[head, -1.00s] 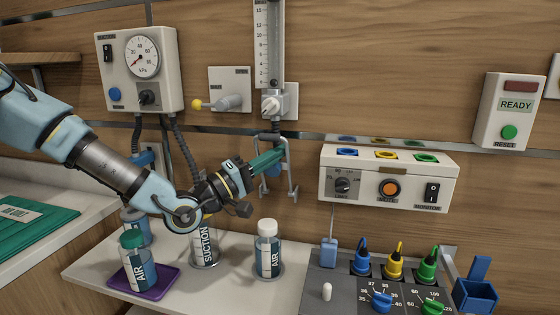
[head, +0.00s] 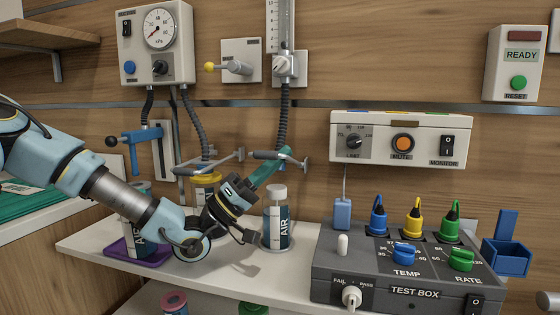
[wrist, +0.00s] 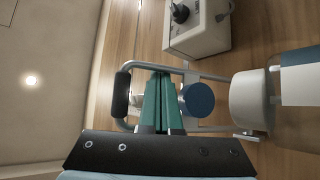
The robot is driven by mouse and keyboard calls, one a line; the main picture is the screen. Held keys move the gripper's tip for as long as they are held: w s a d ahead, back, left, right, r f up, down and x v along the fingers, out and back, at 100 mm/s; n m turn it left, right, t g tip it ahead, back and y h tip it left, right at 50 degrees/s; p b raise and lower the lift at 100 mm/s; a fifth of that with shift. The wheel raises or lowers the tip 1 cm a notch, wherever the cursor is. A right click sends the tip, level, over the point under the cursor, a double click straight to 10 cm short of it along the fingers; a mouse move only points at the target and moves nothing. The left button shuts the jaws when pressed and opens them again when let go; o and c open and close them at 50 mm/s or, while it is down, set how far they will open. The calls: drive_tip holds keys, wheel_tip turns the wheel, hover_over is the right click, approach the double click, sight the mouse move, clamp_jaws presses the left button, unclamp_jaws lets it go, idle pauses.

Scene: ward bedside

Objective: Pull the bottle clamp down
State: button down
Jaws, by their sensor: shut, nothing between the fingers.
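The bottle clamp (head: 295,160) is a metal loop with a dark grip. It stands close above the white-capped AIR bottle (head: 279,215), and part of it is hidden behind my fingers. In the wrist view, its dark grip (wrist: 122,93) is at the left end of the loop, and the two metal rods run right toward the bottle's white cap (wrist: 248,97). My gripper (head: 280,160) is shut with nothing held. Its green fingers (wrist: 158,100) lie across the loop, close beside the grip. I cannot tell whether they touch it. A blue round pad (wrist: 198,100) shows inside the loop.
A yellow-topped bottle (head: 207,180) stands behind my wrist, with another metal bar above it. A blue lever (head: 140,137) is at the left. The test box (head: 400,275) and white monitor box (head: 400,140) are at the right. A purple tray (head: 125,250) lies at the left.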

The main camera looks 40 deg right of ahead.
drive_tip(key=shift+s+a+f+b, duration=0.1)
drive_tip(key=shift+f+b, duration=0.1)
drive_tip(key=shift+f, duration=0.25)
drive_tip(key=shift+s+a+f+b, duration=0.1)
drive_tip(key=shift+f+b, duration=0.1)
drive_tip(key=shift+f, duration=0.2)
drive_tip(key=shift+w, duration=0.1)
